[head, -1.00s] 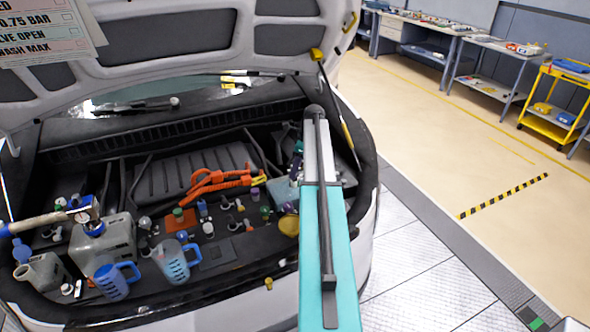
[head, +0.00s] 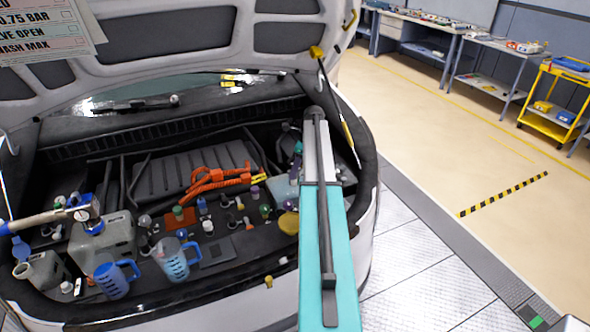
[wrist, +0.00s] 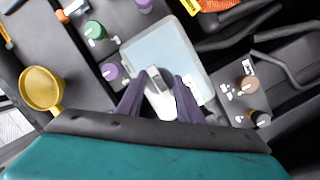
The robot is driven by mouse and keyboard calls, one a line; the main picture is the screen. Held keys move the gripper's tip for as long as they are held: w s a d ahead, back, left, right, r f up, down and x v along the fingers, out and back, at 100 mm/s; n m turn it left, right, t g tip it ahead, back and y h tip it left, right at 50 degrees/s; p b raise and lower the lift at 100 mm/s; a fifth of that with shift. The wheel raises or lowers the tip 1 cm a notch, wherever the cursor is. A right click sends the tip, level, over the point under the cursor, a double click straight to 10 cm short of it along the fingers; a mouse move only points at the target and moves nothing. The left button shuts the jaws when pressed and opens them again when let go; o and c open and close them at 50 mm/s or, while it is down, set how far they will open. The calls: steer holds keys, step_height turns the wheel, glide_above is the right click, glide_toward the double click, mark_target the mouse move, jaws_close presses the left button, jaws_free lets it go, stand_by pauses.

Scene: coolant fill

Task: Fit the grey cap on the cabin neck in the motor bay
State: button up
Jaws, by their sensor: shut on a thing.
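In the wrist view my gripper (wrist: 158,92) is shut on a small pale grey-white piece (wrist: 160,100), taken to be the grey cap. It is held over the near edge of a pale blue-grey panel (wrist: 165,55). The fingers hide part of it. I cannot tell whether it touches anything below. In the head view my arm hides the gripper and the piece. The motor bay (head: 215,255) holds several capped necks; I cannot tell which is the cabin neck. Near the gripper are a green cap (wrist: 94,30), a purple cap (wrist: 110,71) and a brown cap (wrist: 247,84).
Orange cables (head: 215,180) cross the bay. Blue jugs (head: 175,260) and a grey canister (head: 103,245) stand at the bay's front left. The raised hood (head: 190,35) hangs above.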

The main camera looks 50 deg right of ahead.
steer(key=shift+f, duration=0.9)
steer(key=o, duration=1.3)
steer(key=shift+r+b, duration=0.1)
steer(key=shift+b, duration=0.2)
steer(key=b+v, duration=0.4)
steer(key=v, duration=0.9)
steer(key=shift+r, duration=0.3)
steer(key=shift+d, duration=0.1)
